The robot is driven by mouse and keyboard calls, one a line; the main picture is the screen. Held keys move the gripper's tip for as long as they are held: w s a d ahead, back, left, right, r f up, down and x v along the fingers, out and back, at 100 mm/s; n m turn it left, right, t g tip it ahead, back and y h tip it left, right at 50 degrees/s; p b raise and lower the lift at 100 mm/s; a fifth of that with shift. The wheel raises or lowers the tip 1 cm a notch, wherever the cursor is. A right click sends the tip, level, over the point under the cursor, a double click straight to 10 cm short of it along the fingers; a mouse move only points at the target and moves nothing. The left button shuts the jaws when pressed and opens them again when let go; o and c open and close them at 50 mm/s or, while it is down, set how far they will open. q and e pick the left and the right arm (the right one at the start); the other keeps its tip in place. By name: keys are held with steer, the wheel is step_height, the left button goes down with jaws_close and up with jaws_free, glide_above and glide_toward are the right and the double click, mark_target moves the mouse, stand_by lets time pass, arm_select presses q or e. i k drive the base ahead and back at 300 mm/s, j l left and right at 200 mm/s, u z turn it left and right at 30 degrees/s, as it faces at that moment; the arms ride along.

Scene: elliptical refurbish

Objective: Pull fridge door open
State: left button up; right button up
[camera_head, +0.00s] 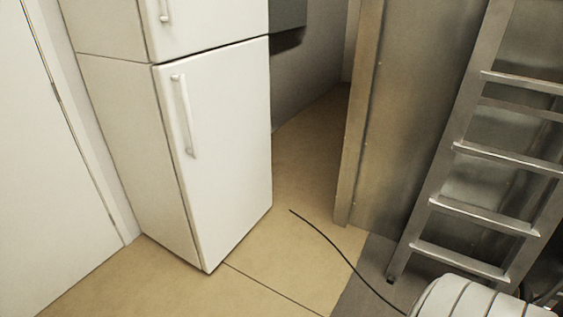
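A white fridge (122,130) stands at the left of the head view. Its lower door (228,155) looks shut and has a vertical white handle (184,115) near its upper left edge. Its upper door (225,20) also looks shut and is cut off by the top of the picture. The lower end of its handle (164,12) shows.
A white wall or door panel (50,180) stands left of the fridge. A metal ladder (470,150) leans at the right against a metal panel (410,90). A black cable (335,250) lies across the tan floor. Floor before the fridge is clear.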

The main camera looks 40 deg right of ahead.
mark_target(215, 103)
steer(key=z, duration=1)
